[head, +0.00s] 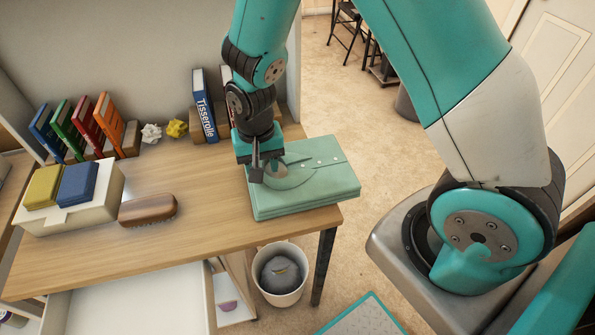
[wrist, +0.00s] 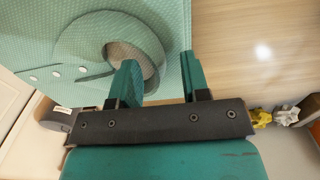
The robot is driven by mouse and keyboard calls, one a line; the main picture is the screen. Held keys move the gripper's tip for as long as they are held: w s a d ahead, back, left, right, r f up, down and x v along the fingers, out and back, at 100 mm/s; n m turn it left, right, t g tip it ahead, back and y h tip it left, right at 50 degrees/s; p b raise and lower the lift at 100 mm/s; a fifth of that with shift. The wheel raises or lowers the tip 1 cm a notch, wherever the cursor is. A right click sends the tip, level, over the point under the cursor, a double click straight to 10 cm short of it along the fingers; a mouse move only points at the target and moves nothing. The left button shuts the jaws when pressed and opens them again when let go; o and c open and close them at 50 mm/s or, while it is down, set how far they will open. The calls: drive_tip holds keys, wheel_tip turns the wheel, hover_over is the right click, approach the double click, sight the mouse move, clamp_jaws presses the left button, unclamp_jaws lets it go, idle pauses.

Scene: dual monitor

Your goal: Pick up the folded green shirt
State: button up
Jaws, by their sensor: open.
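The folded green shirt (head: 315,185) lies at the right end of the wooden desk, with its collar towards my gripper. In the wrist view the shirt (wrist: 40,35) fills the upper left, with its round collar and several white buttons showing. My gripper (head: 257,178) is at the shirt's left edge by the collar, pointing down. In the wrist view my gripper (wrist: 162,80) is open, with one finger over the shirt near the collar and the other past its edge, over the wood. Nothing is seen held between the fingers. I cannot tell how high the fingertips are.
The desk (head: 200,235) is clear left of the shirt. A brown brush (head: 148,210) and a beige box (head: 80,213) with yellow and blue items stand further left. Several books and crumpled paper balls (head: 176,128) line the back. A white bin (head: 281,290) stands below the front edge.

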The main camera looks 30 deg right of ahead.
drive_tip(key=shift+f, duration=0.5)
drive_tip(key=shift+c, duration=0.2)
clamp_jaws()
drive_tip(key=shift+r, duration=0.2)
